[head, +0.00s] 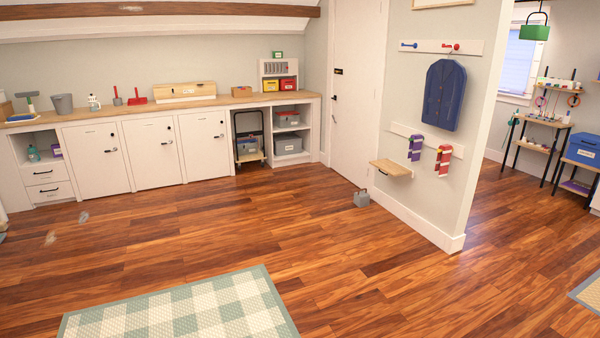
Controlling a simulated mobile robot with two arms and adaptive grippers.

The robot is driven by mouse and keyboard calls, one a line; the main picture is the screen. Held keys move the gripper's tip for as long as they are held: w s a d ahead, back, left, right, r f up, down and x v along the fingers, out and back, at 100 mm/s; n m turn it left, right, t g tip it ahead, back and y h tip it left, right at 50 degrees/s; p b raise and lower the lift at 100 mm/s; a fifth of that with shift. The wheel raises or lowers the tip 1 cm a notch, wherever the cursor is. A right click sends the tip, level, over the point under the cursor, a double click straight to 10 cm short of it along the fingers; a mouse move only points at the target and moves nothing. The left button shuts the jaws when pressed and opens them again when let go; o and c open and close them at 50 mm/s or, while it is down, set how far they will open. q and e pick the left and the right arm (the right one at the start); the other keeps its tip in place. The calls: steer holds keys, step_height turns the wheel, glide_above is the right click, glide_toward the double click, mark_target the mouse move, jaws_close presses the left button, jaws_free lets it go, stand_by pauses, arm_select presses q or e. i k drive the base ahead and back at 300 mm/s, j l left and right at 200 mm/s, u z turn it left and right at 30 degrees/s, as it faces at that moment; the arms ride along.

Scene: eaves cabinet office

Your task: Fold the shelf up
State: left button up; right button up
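The wooden shelf (391,168) is a small light-wood board on the partition wall in the head view, right of the white door. It sticks out level from the wall, folded down, with a dark bracket or handle showing under it. Its top looks bare. It is across the room from me. Neither of my grippers is in view.
A grey weight-like block (361,198) stands on the floor below the shelf. A blue garment (444,95) and two scarves, purple (415,147) and red (443,160), hang beside it. A checkered rug (185,310) lies in front; the wood floor between is mostly clear.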

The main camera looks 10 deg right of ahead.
mark_target(390, 167)
steer(key=i+l+z, duration=0.1)
steer(key=i+z, duration=0.3)
steer(key=i, duration=0.15)
steer(key=i+j+z, duration=0.1)
steer(key=i+z, duration=0.3)
steer(key=i+j+z, duration=0.25)
steer(key=i+z, duration=0.15)
steer(key=i, duration=0.2)
steer(key=i+l+z, duration=0.3)
steer(key=i, duration=0.55)
steer(key=i+j+z, duration=0.1)
steer(key=i+z, duration=0.2)
steer(key=i, duration=0.5)
